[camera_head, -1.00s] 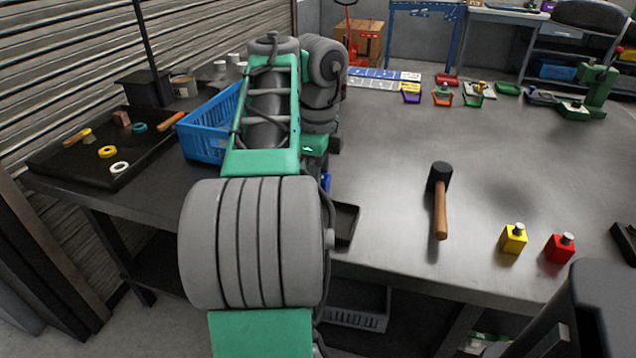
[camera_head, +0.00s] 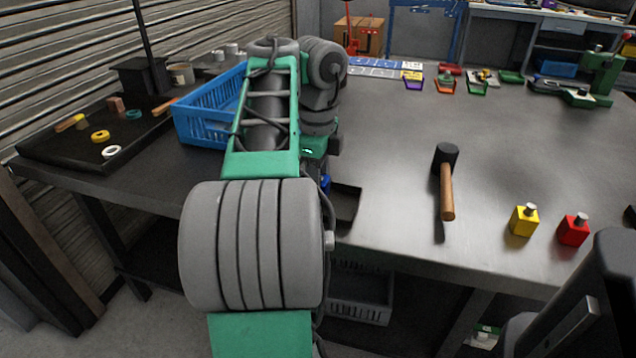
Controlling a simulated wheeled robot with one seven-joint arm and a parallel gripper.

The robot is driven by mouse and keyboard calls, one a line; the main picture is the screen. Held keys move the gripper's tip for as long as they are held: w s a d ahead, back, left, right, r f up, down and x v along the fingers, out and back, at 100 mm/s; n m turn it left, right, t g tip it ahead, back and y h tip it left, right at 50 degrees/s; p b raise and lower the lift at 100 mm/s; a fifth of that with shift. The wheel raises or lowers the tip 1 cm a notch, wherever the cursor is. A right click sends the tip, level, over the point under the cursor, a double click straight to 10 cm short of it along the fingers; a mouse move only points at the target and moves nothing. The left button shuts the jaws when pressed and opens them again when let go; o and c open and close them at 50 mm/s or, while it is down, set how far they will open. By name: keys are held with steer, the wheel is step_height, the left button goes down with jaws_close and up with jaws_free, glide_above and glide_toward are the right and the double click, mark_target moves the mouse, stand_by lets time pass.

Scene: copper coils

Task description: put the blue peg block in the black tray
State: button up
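A small blue patch (camera_head: 326,182), which looks like the blue peg block, shows just past the right edge of my arm. Most of it is hidden behind the arm. It keeps its place against the arm while the table shifts, so it is carried with my gripper. The gripper's fingers are hidden behind my arm links. The small black tray (camera_head: 349,213) lies at the table's front edge, partly covered by my arm. The blue patch is by the tray's back left corner in the picture; its height cannot be told. The visible part of the tray is empty.
A blue crate (camera_head: 200,115) and a large dark tray (camera_head: 60,152) with small parts are left.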

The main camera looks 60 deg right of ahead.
steer(key=shift+w+f+b, duration=0.1)
steer(key=shift+f+b, duration=0.35)
steer(key=shift+f, duration=0.1)
steer(key=o, duration=1.3)
steer(key=shift+o, duration=0.2)
steer(key=shift+r, duration=0.1)
step_height(320, 180, up, 7)
steer(key=p, duration=0.7)
